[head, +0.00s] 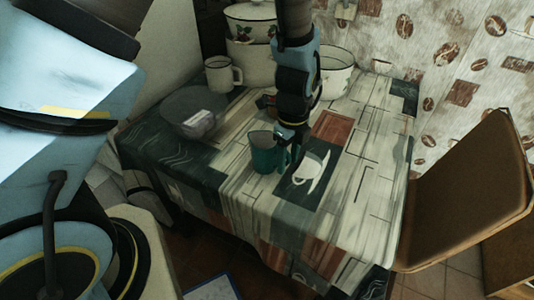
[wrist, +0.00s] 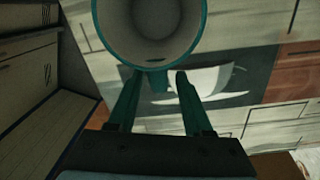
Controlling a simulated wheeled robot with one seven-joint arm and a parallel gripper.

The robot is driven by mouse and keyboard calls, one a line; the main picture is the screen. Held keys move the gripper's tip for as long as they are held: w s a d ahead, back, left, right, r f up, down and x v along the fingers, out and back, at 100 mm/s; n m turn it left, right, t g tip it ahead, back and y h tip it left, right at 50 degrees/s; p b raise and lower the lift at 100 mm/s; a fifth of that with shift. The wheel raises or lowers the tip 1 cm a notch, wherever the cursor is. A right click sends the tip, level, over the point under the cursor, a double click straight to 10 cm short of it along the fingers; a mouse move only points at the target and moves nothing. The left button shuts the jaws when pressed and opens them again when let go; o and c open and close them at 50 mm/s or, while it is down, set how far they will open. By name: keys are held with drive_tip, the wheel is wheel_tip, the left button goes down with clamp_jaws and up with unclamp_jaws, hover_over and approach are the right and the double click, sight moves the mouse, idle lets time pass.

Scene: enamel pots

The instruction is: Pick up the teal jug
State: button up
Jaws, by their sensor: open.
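The teal jug (head: 266,158) stands upright on the patterned tablecloth (head: 365,175), near the table's front edge. My gripper (head: 291,142) is down at the jug's right side in the head view and covers part of it. In the wrist view, the jug's teal rim and pale inside (wrist: 152,30) fill the top middle, seen from above. My gripper (wrist: 158,78) is open there, with its fingertips close to the rim. A short teal piece, apparently the handle, shows between the fingers. I cannot tell whether either finger touches it.
A white mug (head: 221,76), a large lidded pot (head: 252,62) and another white pot (head: 336,74) stand at the back. A dark round dish (head: 180,103) lies left of the jug. A brown chair (head: 465,195) stands at the right. The table's right side is clear.

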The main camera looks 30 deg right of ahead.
drive_tip(key=shift+f, duration=0.1)
clamp_jaws()
idle(0.3)
idle(1.1)
